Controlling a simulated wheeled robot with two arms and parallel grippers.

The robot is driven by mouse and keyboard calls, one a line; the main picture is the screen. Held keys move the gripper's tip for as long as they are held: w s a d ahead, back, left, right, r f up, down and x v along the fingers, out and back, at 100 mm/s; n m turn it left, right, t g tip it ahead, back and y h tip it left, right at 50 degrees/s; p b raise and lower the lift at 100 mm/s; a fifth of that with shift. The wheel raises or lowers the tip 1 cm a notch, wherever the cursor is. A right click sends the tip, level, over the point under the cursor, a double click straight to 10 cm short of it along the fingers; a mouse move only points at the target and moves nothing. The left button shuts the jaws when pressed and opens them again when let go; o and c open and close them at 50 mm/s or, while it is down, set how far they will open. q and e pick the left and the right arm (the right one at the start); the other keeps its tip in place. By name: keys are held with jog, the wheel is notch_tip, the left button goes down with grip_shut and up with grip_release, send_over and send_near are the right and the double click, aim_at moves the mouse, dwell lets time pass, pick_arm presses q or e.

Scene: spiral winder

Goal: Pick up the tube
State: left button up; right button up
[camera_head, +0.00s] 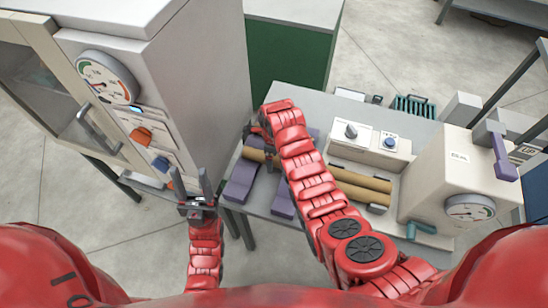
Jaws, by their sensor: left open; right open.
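A tan tube (256,155) lies across two purple supports (241,182) on the grey table. My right arm crosses over it and hides part of it. My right gripper (262,144) is small in view at the tube's left part, partly hidden by its own arm. It is open; I cannot tell whether its fingers straddle or touch the tube. My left gripper (188,178) is open and empty, fingers pointing up the picture, left of the supports and apart from the tube.
Two tan rollers (362,181) lie right of my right arm, before a control box (370,147). A machine block with a gauge (470,207) stands at the right. A tall cabinet with a dial (107,77) is at the left. A green-sided cabinet (286,60) stands behind.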

jog(key=shift+f, duration=0.25)
grip_shut()
dwell(0.3)
jog(key=shift+r, duration=0.1)
